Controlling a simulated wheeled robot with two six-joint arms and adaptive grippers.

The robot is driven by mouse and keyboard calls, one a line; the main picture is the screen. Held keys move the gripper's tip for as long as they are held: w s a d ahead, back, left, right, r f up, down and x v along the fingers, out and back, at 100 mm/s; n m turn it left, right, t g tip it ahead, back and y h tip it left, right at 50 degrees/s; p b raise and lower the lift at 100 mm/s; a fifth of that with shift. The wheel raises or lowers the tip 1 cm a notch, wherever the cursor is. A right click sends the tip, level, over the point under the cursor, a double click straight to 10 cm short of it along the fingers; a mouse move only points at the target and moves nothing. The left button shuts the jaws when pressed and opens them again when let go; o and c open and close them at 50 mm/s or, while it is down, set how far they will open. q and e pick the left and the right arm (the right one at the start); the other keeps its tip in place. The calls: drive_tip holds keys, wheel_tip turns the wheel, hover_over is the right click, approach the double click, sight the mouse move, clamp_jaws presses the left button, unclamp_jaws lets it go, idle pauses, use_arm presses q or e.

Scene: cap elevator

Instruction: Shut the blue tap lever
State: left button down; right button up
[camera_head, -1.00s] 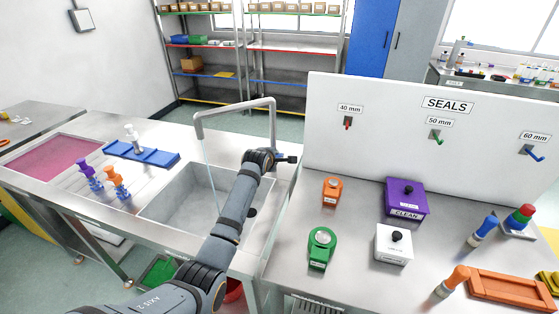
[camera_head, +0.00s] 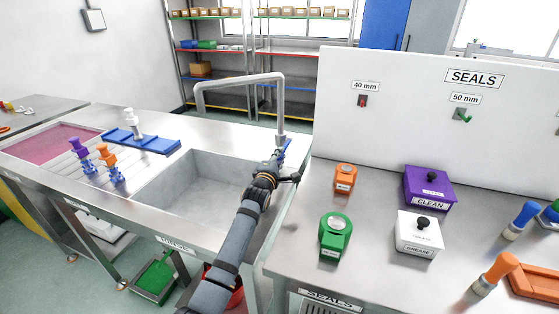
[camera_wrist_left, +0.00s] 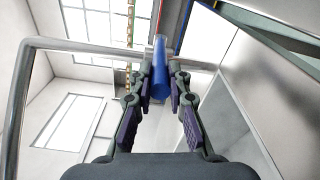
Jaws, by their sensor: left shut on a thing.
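The tap (camera_head: 240,79) is a grey pipe that arches over the sink (camera_head: 190,190). Its blue tap lever (camera_head: 285,147) is low on the right upright, at the sink's back right corner. My left gripper (camera_head: 279,163) is at the lever. In the left wrist view, the blue lever (camera_wrist_left: 160,72) stands between the two fingers of my left gripper (camera_wrist_left: 160,86), which is shut on it. The fingers partly hide the lever in the head view. No water stream shows under the spout. My right gripper is in neither view.
A white SEALS panel (camera_head: 420,120) stands right of the tap. Orange (camera_head: 345,178) and green (camera_head: 335,237) tools, a purple box (camera_head: 428,188) and a white box (camera_head: 419,232) sit on the right bench. A blue rack (camera_head: 140,140) lies left of the sink.

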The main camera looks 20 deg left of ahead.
use_arm(q)
drive_tip(key=c, duration=1.3)
unclamp_jaws()
drive_tip(key=s, duration=1.2)
drive_tip(key=shift+d, duration=0.3)
